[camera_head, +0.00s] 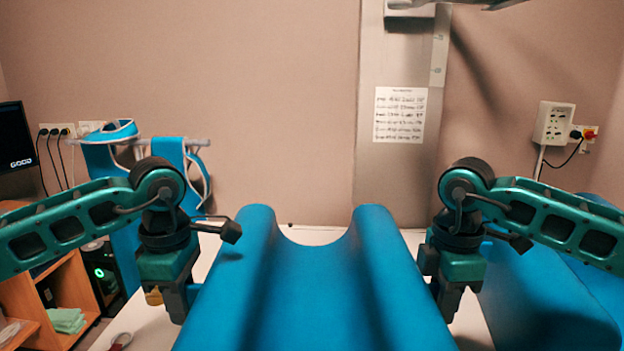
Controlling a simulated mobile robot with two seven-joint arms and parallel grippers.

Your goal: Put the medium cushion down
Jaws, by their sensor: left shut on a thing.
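A blue cushion (315,290) with a curved notch in its far end and raised sides fills the lower middle of the head view, between my two grippers. I take it for the medium cushion. My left gripper (182,302) is at its left edge, shut on it. My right gripper (445,298) is at its right edge and overlaps the edge in the picture; whether its jaws are shut is hidden. The cushion's near end runs out of the picture, and its underside is hidden. A white table top (310,237) shows behind and beside it.
Another blue padded piece (540,300) lies at the right. Blue aprons (125,200) hang on a rack at the back left, near a wooden shelf (75,285) and a monitor (15,137). A small looped object (121,341) lies at the table's front left.

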